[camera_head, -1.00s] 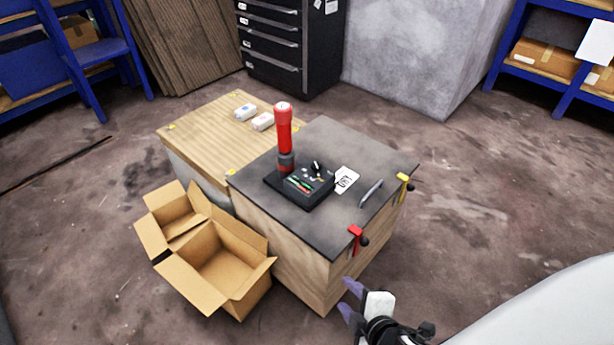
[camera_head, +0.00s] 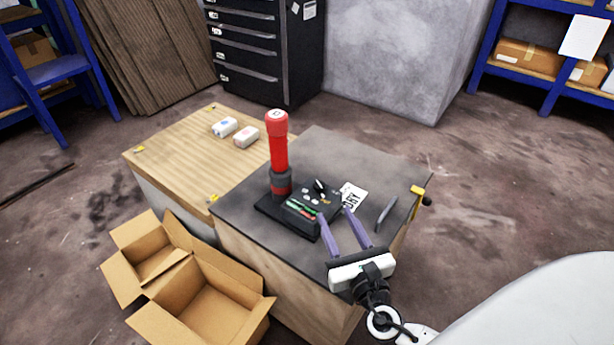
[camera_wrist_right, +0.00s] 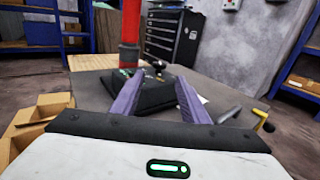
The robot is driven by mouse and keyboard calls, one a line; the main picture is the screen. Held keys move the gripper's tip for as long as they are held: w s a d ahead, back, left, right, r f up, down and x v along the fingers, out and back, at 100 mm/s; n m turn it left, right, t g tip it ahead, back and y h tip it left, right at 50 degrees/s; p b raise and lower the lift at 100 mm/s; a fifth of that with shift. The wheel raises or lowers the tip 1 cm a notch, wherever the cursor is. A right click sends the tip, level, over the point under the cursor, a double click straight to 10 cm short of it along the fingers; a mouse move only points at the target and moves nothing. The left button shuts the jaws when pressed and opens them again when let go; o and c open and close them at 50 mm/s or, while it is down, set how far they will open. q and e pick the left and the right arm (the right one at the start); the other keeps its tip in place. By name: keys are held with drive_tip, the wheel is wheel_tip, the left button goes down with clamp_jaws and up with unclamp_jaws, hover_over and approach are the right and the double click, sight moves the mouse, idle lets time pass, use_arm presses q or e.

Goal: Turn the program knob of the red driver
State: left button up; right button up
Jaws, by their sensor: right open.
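The red driver (camera_head: 279,150) stands upright on a black base (camera_head: 290,213) on the dark-topped box (camera_head: 260,232). It also shows in the right wrist view (camera_wrist_right: 130,25), cut off at the top. A small black knob (camera_head: 320,186) sits on the base's panel, to the right of the red column, beside small coloured parts. In the right wrist view the knob (camera_wrist_right: 158,66) shows just beyond the fingers. My right gripper (camera_head: 338,230) is open and empty over the box top, in front of the panel and apart from the knob. My left gripper is not in view.
A white card with black print (camera_head: 352,197) lies right of the base. A grey handle (camera_head: 386,213) and a yellow clamp (camera_head: 418,196) are at the right side. Two small white blocks lie on the wooden top (camera_head: 175,150). Open cardboard boxes (camera_head: 215,312) stand at front left.

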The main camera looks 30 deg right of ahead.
sight(321, 188)
drive_tip(key=x, duration=0.9)
drive_tip(key=shift+w+b, duration=0.3)
drive_tip(key=shift+b, duration=0.1)
drive_tip(key=shift+w+d, duration=0.2)
drive_tip(key=shift+w, duration=0.25)
drive_tip(key=shift+c, duration=0.2)
drive_tip(key=c, duration=0.9)
